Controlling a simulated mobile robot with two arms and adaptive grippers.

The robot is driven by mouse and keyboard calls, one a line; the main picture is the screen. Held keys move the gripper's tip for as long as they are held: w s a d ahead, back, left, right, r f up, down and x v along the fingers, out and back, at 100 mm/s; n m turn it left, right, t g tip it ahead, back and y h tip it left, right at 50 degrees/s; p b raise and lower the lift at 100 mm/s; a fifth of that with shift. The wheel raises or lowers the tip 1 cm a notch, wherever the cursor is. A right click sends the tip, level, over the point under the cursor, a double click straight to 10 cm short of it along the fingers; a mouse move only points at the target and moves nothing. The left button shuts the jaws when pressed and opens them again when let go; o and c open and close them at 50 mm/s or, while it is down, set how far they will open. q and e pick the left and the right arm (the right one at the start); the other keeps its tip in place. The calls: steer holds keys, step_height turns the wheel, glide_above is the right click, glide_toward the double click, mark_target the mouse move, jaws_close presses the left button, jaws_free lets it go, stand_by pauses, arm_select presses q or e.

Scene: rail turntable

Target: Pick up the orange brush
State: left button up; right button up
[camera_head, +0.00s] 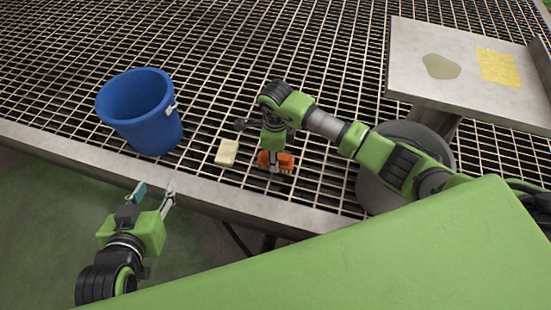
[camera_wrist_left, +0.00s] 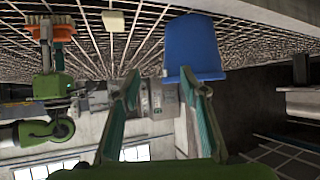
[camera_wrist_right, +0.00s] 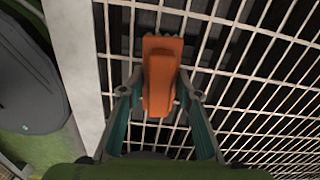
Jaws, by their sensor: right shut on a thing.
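The orange brush (camera_head: 276,161) is on the metal grating beneath my right gripper (camera_head: 274,152) in the head view. In the right wrist view the brush (camera_wrist_right: 160,75) lies between the two fingers of my right gripper (camera_wrist_right: 160,100), which are shut on its sides. The brush also shows at the upper left of the left wrist view (camera_wrist_left: 52,31). I cannot tell whether it touches the grating. My left gripper (camera_head: 155,193) is open and empty in front of the grating's near edge, in the lower left of the head view.
A blue bucket (camera_head: 149,120) stands on the grating (camera_head: 220,60) at the left. A pale yellow block (camera_head: 227,152) lies just left of the brush. A grey table (camera_head: 460,90) with a yellow cloth (camera_head: 498,67) and a greenish patch (camera_head: 441,66) is at the upper right.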

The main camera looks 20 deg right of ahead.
steer(key=r, duration=0.1)
steer(key=r+p, duration=0.1)
steer(key=s+a+r, duration=0.1)
steer(key=r, duration=0.1)
steer(key=shift+a, duration=0.1)
arm_select(q)
steer(key=s+a+f+g+y+p, duration=0.1)
steer(key=s+a+f+g, duration=0.1)
steer(key=s, duration=0.5)
steer(key=s+a+f+g+y+p, duration=0.1)
steer(key=s+a+f+g+p, duration=0.1)
steer(key=s+f+g, duration=0.2)
steer(key=s+g, duration=0.1)
steer(key=s, duration=0.2)
steer(key=shift+s+a+f+g, duration=0.15)
steer(key=shift+s+a+g, duration=0.1)
steer(key=shift+a+g, duration=0.15)
arm_select(e)
steer(key=s+a+r, duration=0.7)
steer(key=s+a, duration=0.1)
steer(key=s, duration=0.1)
steer(key=shift+a+r, duration=0.25)
steer(key=shift+r, duration=0.05)
steer(key=shift+s, duration=0.1)
